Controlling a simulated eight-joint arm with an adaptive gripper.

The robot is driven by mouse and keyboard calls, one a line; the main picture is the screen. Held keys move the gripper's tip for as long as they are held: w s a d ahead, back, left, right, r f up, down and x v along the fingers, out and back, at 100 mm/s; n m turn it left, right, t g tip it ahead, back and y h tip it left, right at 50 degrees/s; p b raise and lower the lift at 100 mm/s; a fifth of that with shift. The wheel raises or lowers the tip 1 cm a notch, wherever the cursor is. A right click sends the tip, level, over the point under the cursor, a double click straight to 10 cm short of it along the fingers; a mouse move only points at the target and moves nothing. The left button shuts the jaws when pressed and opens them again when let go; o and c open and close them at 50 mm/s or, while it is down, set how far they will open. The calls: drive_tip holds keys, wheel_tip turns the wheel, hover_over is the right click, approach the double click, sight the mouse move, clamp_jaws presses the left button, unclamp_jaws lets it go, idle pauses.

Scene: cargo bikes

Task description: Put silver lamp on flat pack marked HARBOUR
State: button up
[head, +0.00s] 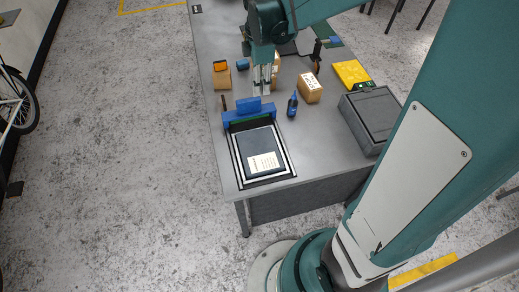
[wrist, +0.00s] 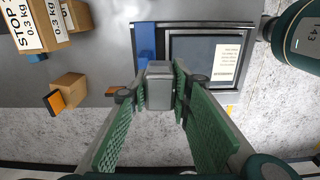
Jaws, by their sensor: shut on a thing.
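My gripper (head: 262,84) is over the table, beyond the blue bar of a framed tray. In the wrist view my gripper (wrist: 159,92) has its green-padded fingers shut on a small grey-silver block-like thing, the silver lamp (wrist: 158,86). In the head view the fingers mostly hide the lamp. A dark flat pack (head: 258,145) with a pale label lies inside the tray's black-and-white frame at the table's near end. The flat pack (wrist: 190,50) also shows beyond the lamp in the wrist view. Its label is too small to read.
A blue bottle (head: 292,107) and a labelled carton (head: 309,89) stand right of my gripper. A dark case (head: 372,115) and a yellow item (head: 350,73) are further right. A small carton (head: 221,79) with an orange item stands left. The tray's blue bar (head: 249,113) rises behind the flat pack.

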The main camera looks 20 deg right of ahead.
drive_tip(key=s+a+f, duration=0.2)
drive_tip(key=s+a, duration=0.1)
drive_tip(key=s, duration=0.8)
hover_over(260, 150)
drive_tip(key=shift+n, duration=0.3)
drive_tip(key=shift+w+f, duration=0.1)
drive_tip(key=shift+f, duration=2.55)
drive_tip(key=shift+f+b, duration=0.4)
drive_tip(key=shift+f, duration=2.5)
drive_tip(key=shift+f, duration=2.1)
drive_tip(key=shift+f+b, duration=0.2)
drive_tip(key=shift+b, duration=0.25)
